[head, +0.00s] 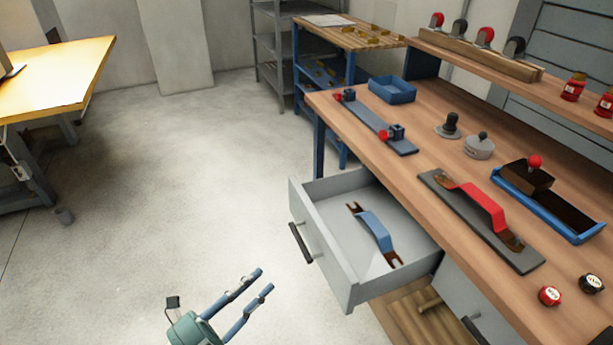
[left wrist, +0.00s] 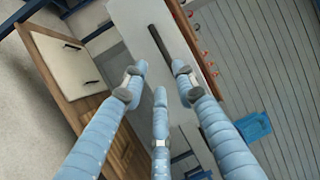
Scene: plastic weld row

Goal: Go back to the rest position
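My left gripper (head: 265,279) is at the bottom of the head view, over the floor, in front of and to the left of an open grey drawer (head: 331,258). Its fingers are apart with nothing between them. The left wrist view shows the same spread, empty fingers (left wrist: 159,76). My right gripper is not in view.
A blue-handled tool (head: 374,231) lies in the drawer, which juts out from the wooden bench (head: 400,170). A red-handled tool (head: 482,205) lies on a dark board on the bench. A yellow-topped table (head: 60,75) stands at left. The floor between is clear.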

